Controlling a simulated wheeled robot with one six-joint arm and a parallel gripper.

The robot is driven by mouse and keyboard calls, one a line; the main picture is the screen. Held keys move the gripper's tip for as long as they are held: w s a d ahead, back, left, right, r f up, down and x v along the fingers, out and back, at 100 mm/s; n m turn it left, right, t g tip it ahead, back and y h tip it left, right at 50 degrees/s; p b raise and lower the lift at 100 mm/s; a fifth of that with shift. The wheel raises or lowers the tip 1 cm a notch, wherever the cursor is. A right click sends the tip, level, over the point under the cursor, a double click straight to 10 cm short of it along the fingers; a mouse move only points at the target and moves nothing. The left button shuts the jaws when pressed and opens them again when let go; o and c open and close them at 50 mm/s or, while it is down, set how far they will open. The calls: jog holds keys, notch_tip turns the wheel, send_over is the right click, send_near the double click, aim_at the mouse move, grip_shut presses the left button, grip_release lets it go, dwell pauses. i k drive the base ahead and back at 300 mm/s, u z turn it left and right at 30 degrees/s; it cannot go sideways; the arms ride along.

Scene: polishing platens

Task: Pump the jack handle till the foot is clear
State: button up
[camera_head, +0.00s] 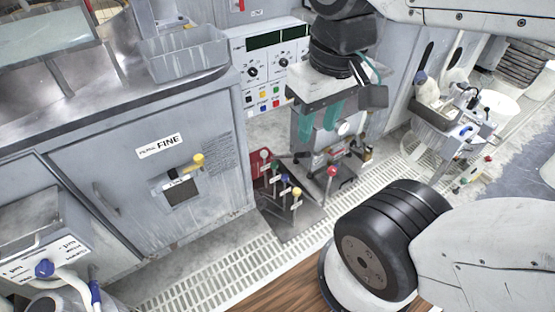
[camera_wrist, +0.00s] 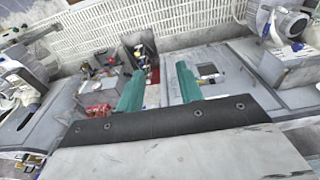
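My gripper (camera_head: 318,130) points downward in the head view, its two teal fingers apart with nothing between them. In the wrist view, my gripper (camera_wrist: 159,78) is also open. Several thin levers with coloured knobs stand on a dark plate (camera_head: 290,224) below and left of it. They include a yellow-knobbed lever (camera_head: 297,193) and a separate red-knobbed lever (camera_head: 331,172). The lever group (camera_wrist: 142,62) shows beyond and between the fingers in the wrist view. I cannot tell which part is the jack handle. The jack's foot cannot be made out.
A grey cabinet (camera_head: 100,198) marked FINE stands at left, with a yellow-knobbed handle (camera_head: 198,161) on its front. A button panel (camera_head: 262,82) is behind my gripper. Slotted floor grating (camera_head: 215,268) runs in front. A cluttered bench fixture (camera_head: 447,122) stands at right.

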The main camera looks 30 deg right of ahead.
aim_at(298, 155)
jog(key=z, duration=0.15)
jog(key=k, duration=0.2)
jog(key=z, duration=1)
jog(key=k, duration=1.1)
jog(key=z, duration=1.15)
jog(key=i, duration=1.3)
jog(key=u, duration=0.6)
jog(key=i, duration=0.7)
jog(key=u, duration=1.25)
jog(key=i, duration=0.5)
jog(key=u, duration=0.45)
